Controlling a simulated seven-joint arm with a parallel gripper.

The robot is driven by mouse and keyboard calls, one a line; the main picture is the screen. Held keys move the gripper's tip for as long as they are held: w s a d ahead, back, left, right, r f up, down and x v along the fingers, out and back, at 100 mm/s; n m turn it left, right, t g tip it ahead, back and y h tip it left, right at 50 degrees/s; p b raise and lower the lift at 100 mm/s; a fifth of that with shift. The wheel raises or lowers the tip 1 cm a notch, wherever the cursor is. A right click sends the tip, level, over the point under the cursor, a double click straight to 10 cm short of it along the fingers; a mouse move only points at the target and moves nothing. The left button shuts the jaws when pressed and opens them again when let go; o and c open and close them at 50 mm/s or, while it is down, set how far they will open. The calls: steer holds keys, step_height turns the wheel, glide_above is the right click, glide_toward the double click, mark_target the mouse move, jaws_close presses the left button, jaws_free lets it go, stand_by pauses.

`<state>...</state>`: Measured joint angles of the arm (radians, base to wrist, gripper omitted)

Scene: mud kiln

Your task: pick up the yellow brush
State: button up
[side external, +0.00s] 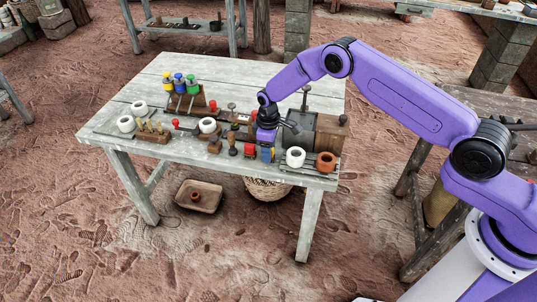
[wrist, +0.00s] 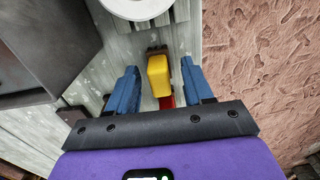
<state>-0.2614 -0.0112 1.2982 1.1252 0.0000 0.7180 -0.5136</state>
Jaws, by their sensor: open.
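A yellow block-like piece (wrist: 159,75), which looks like the yellow brush, lies between the spread blue fingers of my gripper (wrist: 159,82) in the wrist view. In the side view my gripper (side external: 266,154) is low over the front right of the table and largely hides the yellow piece. My gripper is open and holds nothing.
A white ceramic cup (side external: 295,157) stands to the right of my gripper, with a terracotta cup (side external: 326,162) beyond it. A dark box (side external: 300,128) stands close behind. Wooden tools (side external: 233,143) stand to the left. The table's front edge (side external: 240,172) is close.

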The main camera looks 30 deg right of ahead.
steer(key=shift+f, duration=0.15)
jaws_close()
steer(key=shift+r, duration=0.45)
step_height(320, 180, up, 2)
steer(key=shift+r, duration=0.15)
steer(key=s+d+r, duration=0.3)
steer(key=s+r, duration=0.7)
steer(key=s, duration=0.3)
steer(key=shift+s+d, duration=0.25)
steer(key=shift+d, duration=0.15)
